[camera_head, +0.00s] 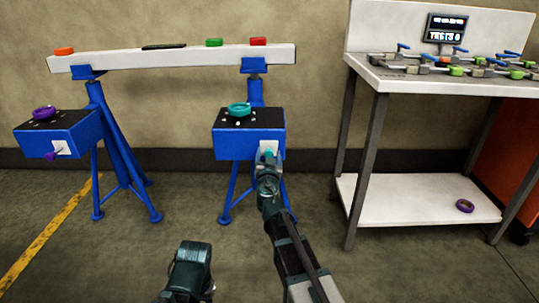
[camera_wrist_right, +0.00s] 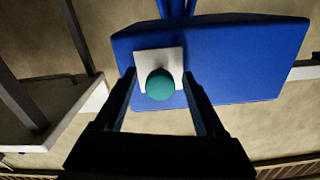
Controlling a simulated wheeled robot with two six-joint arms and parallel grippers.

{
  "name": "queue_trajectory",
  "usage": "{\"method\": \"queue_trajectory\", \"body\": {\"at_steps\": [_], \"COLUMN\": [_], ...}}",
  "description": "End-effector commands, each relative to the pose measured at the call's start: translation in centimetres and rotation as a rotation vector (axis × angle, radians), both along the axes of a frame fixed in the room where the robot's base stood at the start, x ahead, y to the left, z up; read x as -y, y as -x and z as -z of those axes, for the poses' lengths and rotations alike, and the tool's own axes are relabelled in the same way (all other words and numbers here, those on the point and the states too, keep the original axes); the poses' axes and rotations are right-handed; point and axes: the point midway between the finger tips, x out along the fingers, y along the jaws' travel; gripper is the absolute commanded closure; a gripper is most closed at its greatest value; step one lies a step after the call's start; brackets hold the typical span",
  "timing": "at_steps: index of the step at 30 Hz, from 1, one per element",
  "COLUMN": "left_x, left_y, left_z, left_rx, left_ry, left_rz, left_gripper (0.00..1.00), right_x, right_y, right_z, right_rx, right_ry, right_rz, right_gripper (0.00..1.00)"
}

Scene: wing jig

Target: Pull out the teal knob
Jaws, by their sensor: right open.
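The teal knob (camera_wrist_right: 160,85) is a round ball in front of a white square plate (camera_wrist_right: 158,58) on the side of a blue box (camera_wrist_right: 235,65). In the head view, the teal knob (camera_head: 268,152) shows as a small patch at the front of the right blue box (camera_head: 226,145). My right gripper (camera_wrist_right: 159,76) is open, with one finger on each side of the knob. Gaps show between the fingers and the knob. In the head view, my right gripper (camera_head: 267,159) covers part of the knob. My left gripper's fingers do not show.
A teal ring (camera_head: 238,110) lies on the right box. The left blue box (camera_head: 75,136) has a purple ring (camera_head: 45,113) and purple knob (camera_head: 53,155). A white beam (camera_head: 120,61) spans blue stands behind. A white workbench (camera_head: 430,80) stands right, a purple ring (camera_head: 465,206) on its shelf.

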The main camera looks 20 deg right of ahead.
Motion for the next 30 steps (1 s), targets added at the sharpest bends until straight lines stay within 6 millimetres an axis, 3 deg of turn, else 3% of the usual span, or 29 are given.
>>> {"method": "queue_trajectory", "body": {"at_steps": [5,17,30], "left_x": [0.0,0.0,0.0], "left_y": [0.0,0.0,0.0], "left_z": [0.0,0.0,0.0], "left_rx": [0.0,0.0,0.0], "left_ry": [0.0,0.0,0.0], "left_rz": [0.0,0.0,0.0], "left_gripper": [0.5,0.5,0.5], "right_x": [0.0,-0.01,-0.01], "right_y": [0.05,0.06,0.07], "right_z": [0.0,0.0,0.0], "right_rx": [0.0,0.0,0.0], "right_ry": [0.0,0.0,0.0], "right_rz": [0.0,0.0,0.0], "right_gripper": [0.28,1.0,1.0]}}
